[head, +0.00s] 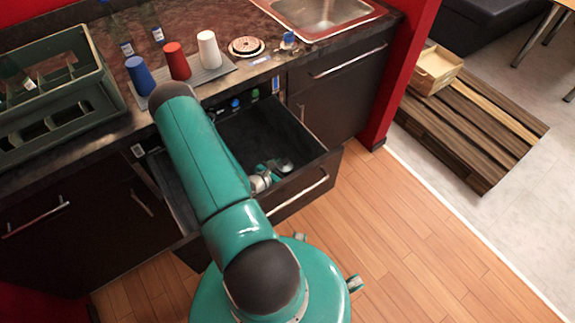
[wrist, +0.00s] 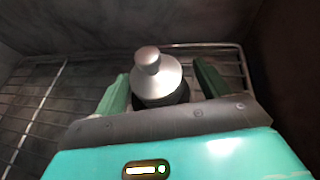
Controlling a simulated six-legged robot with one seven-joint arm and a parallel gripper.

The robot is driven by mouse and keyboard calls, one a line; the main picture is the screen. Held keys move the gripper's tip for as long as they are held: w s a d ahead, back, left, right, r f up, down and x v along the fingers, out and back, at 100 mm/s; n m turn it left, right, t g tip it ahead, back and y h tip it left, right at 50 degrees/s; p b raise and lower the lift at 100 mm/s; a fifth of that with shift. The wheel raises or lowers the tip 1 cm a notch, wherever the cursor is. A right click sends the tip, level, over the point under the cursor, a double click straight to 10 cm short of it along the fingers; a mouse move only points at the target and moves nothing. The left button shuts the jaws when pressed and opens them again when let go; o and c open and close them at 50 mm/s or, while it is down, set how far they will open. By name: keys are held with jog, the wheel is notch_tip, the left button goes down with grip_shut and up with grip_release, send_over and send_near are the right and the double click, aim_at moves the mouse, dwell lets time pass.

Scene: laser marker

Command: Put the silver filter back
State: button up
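A silver, knob-topped piece with a dark lower part, which looks like the silver filter (wrist: 160,80), stands upright on a wire rack in the wrist view. My gripper (wrist: 162,70) has its two green fingers apart, one on each side of the piece. A small gap shows on the right; I cannot tell whether the left finger touches. In the head view my arm reaches into an open dark drawer (head: 262,128), and my gripper (head: 276,167) is partly hidden low inside it. The filter cannot be made out clearly there.
The wire rack (wrist: 38,115) lies between dark walls. On the counter stand blue (head: 140,76), red (head: 177,62) and white (head: 208,50) cups, a green crate (head: 88,42), a round disc (head: 246,46) and a sink (head: 322,12). Wooden floor lies right of the drawer.

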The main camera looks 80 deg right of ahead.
jog(key=v, duration=1.2)
jog(key=shift+w+d+r, duration=0.2)
jog(key=shift+w+r, duration=0.3)
jog(key=shift+r, duration=0.05)
jog(key=w+a+r+m+y, duration=0.1)
jog(key=w+a+r+m, duration=0.25)
jog(key=r, duration=0.45)
jog(key=w+a+r+m+t+y, duration=0.1)
jog(key=w+a+r+m, duration=0.2)
jog(key=w+r, duration=0.3)
jog(key=w+a+r+m+y, duration=0.2)
jog(key=w+a+r+m, duration=0.15)
jog(key=r, duration=0.55)
jog(key=a+r+m+t+y, duration=0.1)
jog(key=a+r+t+y, duration=0.3)
jog(key=a+r, duration=0.7)
jog(key=a+r+m+t+y, duration=0.1)
jog(key=a+r+t+y, duration=0.2)
jog(key=a+r+t, duration=0.4)
jog(key=a+r, duration=0.3)
jog(key=a, duration=0.6)
jog(key=shift+s+r+y, duration=0.35)
jog(key=shift+s+y, duration=0.05)
